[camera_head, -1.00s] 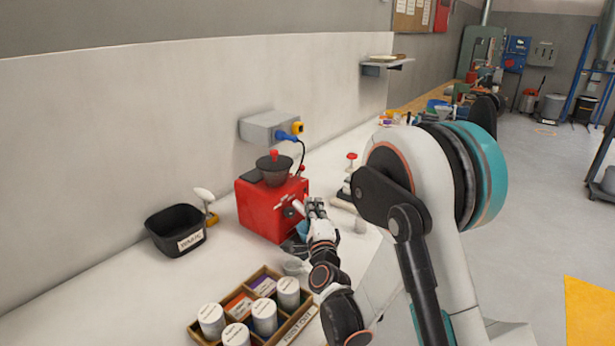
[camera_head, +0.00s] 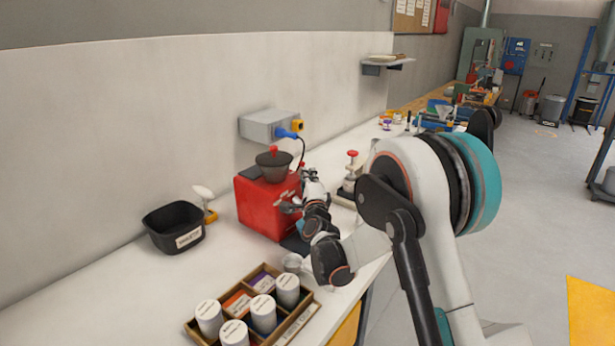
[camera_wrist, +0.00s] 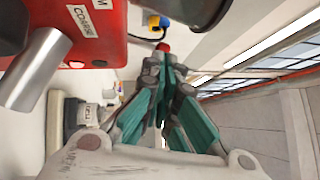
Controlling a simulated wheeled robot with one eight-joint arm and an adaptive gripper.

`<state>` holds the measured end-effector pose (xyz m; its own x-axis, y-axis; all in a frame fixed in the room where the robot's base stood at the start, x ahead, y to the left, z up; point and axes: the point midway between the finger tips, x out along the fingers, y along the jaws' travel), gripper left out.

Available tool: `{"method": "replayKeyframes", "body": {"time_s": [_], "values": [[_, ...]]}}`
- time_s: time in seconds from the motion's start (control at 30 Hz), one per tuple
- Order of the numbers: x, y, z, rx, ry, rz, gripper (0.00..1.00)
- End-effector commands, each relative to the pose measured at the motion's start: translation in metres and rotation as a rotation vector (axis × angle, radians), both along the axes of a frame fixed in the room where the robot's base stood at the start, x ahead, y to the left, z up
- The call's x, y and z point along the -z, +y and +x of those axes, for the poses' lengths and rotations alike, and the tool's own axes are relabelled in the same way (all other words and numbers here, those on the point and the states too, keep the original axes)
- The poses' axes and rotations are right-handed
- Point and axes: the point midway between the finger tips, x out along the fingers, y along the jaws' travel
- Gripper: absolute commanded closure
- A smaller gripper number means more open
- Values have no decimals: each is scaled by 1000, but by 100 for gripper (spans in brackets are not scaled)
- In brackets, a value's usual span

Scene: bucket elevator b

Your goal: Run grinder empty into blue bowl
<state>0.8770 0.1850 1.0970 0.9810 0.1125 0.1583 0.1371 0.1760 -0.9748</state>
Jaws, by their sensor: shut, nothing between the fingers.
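The red grinder (camera_head: 262,208) stands on the bench against the wall, with a dark hopper (camera_head: 274,168) on top. In the wrist view its red body (camera_wrist: 75,30) and metal spout (camera_wrist: 38,68) fill the upper left. My gripper (camera_head: 310,174) is at the grinder's right side. It is shut and empty, its fingertips (camera_wrist: 166,62) close to a small red knob (camera_wrist: 162,47); I cannot tell whether they touch. A bit of the blue bowl (camera_head: 301,227) shows below the spout side, mostly hidden behind my arm.
A black waste bin (camera_head: 173,228) stands left of the grinder. A wooden rack (camera_head: 300,318) with several white canisters is in front. A small clear cup (camera_head: 292,262) stands near my arm. A red-topped tamper-like device (camera_head: 351,172) stands to the right. The left bench is clear.

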Motion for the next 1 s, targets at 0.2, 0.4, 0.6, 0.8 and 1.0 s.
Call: {"method": "replayKeyframes", "body": {"time_s": [0.2,0.4,0.6,0.8,1.0], "values": [[-2,1,14,0,0,1,100],[-3,2,15,0,0,0,100],[-5,3,16,0,0,1,100],[-24,18,27,-1,-1,0,100],[-25,20,29,1,-1,0,100]]}}
